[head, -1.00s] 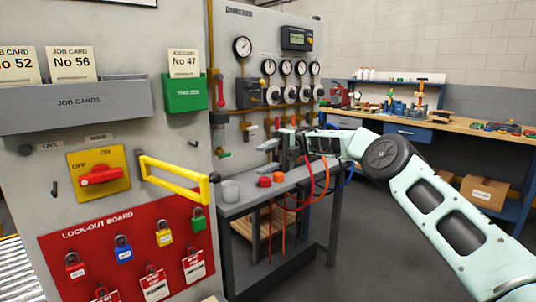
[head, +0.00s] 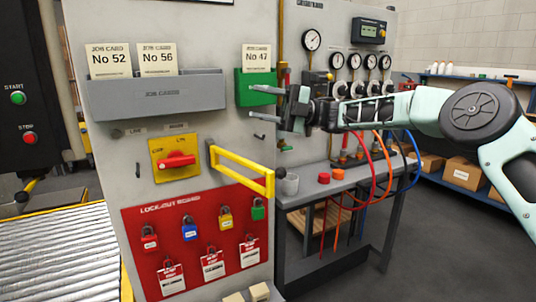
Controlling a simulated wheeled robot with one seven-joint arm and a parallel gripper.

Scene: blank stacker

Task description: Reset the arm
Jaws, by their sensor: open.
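My gripper (head: 268,107) is in the head view, at the end of my pale green arm, which reaches in from the right. Its two fingers point left and are spread apart, with nothing between them. It is in front of the right edge of the grey panel, just below the green card holder (head: 257,80) with job card No 47 (head: 256,58). I cannot tell whether a finger touches the holder.
The grey panel bears a job card rack (head: 157,95), a red switch on a yellow plate (head: 175,161), a yellow handle (head: 243,174) and a red lock-out board (head: 152,213) with padlocks. A grey bench (head: 352,179) with red caps and hoses stands right. Rollers (head: 60,255) lie left.

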